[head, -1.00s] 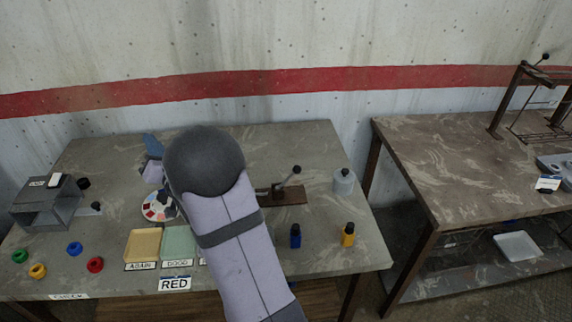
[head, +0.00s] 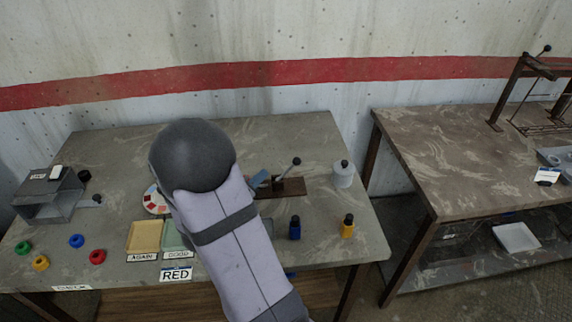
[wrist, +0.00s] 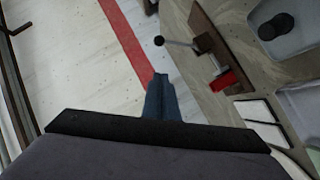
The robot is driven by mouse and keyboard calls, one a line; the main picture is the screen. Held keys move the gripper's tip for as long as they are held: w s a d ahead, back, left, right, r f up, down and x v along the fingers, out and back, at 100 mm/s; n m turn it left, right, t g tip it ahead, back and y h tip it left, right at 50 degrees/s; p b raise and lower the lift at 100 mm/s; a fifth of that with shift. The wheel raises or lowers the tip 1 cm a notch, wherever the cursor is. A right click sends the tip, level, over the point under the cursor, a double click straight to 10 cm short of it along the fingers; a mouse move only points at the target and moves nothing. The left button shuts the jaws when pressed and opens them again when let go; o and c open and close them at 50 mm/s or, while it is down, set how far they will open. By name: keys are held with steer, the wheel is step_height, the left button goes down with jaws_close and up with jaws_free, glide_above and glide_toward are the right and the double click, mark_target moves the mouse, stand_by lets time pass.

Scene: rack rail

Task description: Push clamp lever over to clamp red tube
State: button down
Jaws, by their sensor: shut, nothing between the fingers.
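The clamp (head: 292,189) is a brown base on the table with a thin lever. The lever (head: 288,170) leans up and right to a black ball knob (head: 297,161); it also shows in the wrist view (wrist: 178,43). A red tube (wrist: 222,81) lies at the clamp base in the wrist view; I cannot make it out in the head view. My gripper (head: 259,179) has blue fingers, shut and empty, just left of the lever in the head view. In the wrist view the fingertips (wrist: 160,77) are apart from the knob and the tube.
A grey canister (head: 343,174) stands right of the clamp. Blue (head: 295,229) and yellow (head: 347,227) bottles stand in front. Yellow (head: 145,237) and green (head: 173,240) trays lie left, partly behind my arm. Coloured rings and a grey box (head: 48,196) sit far left.

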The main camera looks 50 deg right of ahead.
steer(key=shift+n, duration=1.1)
steer(key=p, duration=0.4)
glide_above(288, 170)
steer(key=s+a, duration=0.1)
steer(key=a, duration=0.2)
steer(key=shift+s+d+f, duration=0.1)
steer(key=shift+f, duration=1)
steer(key=shift+d+f, duration=0.1)
steer(key=shift+f, duration=0.95)
